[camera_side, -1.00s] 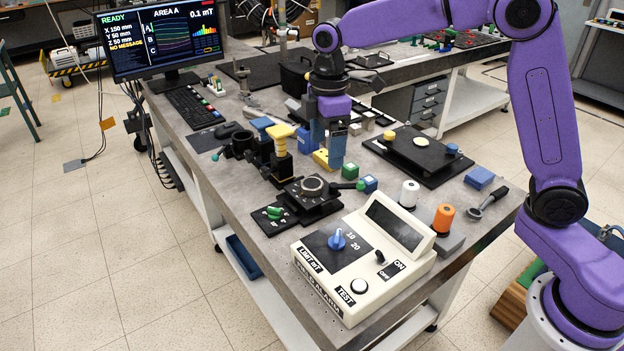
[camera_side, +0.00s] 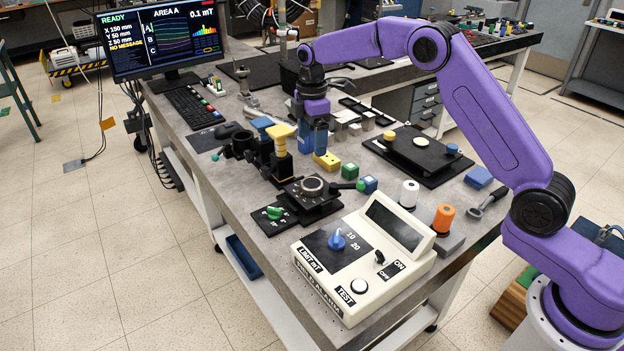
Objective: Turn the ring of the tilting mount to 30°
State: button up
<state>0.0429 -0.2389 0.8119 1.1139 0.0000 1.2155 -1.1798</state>
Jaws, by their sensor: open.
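The black tilting mount (camera_side: 306,203) stands on the near middle of the bench. Its round grey ring (camera_side: 312,186) lies on top.
A white control box (camera_side: 365,262) with a blue knob stands in front. A black stand with a yellow top (camera_side: 281,132) rises at the left.

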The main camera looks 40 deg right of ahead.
aim_at(312, 183)
notch_tip(312, 183, down, 13)
jog(key=shift+f, duration=0.15)
dwell(0.4)
jog(key=c, duration=1.1)
